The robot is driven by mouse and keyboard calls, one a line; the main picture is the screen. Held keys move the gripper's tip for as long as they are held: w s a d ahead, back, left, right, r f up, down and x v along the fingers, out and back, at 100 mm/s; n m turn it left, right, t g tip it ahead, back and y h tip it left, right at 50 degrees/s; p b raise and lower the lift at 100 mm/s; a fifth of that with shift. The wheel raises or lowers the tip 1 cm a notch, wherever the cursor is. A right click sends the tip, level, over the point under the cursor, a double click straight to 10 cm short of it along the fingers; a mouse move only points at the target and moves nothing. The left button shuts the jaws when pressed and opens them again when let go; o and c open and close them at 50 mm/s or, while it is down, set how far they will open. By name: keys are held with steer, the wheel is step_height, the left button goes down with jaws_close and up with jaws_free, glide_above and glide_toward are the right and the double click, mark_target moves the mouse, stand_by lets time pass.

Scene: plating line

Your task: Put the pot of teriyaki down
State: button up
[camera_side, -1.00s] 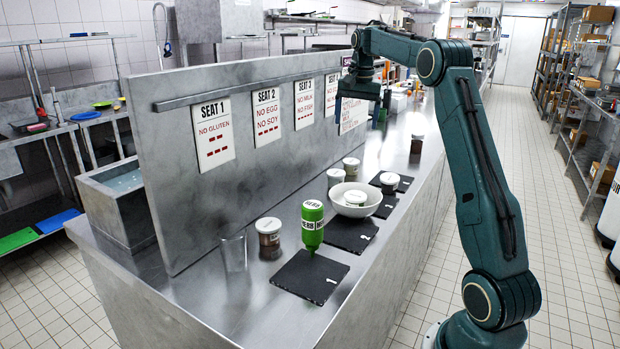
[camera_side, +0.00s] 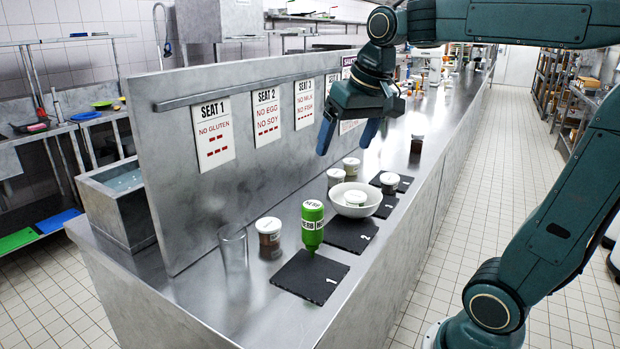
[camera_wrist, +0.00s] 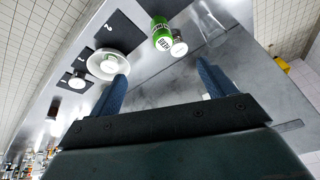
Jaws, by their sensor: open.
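Several lidded pots stand on the steel counter, and I cannot read which is teriyaki. A brown pot (camera_side: 269,232) stands left of the green herb bottle (camera_side: 312,226); its white lid (camera_wrist: 179,49) shows in the wrist view. Another pot (camera_side: 355,198) sits in the white bowl (camera_side: 352,210). Other pots stand by the partition (camera_side: 335,178), behind it (camera_side: 351,166), on a far slate (camera_side: 389,182) and farther back (camera_side: 417,144). My gripper (camera_side: 347,140) is open and empty, above the counter and near the partition. In the wrist view its blue fingers (camera_wrist: 162,88) are apart with nothing between them.
Dark slates lie in a row along the counter; slate 1 (camera_side: 310,276) is bare in front of the herb bottle. A clear glass (camera_side: 233,248) stands at the left. The upright steel partition (camera_side: 185,190) with seat cards borders the counter. The near counter end is free.

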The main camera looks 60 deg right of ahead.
steer(key=s+a+f+n, duration=0.2)
steer(key=s+a+f, duration=0.2)
steer(key=s, duration=0.2)
steer(key=s+a+f+n+t+y, duration=0.1)
steer(key=s+a+f+n, duration=0.2)
steer(key=s+a+f, duration=0.1)
steer(key=shift+s+t, duration=0.3)
steer(key=shift+s, duration=0.55)
stand_by(0.3)
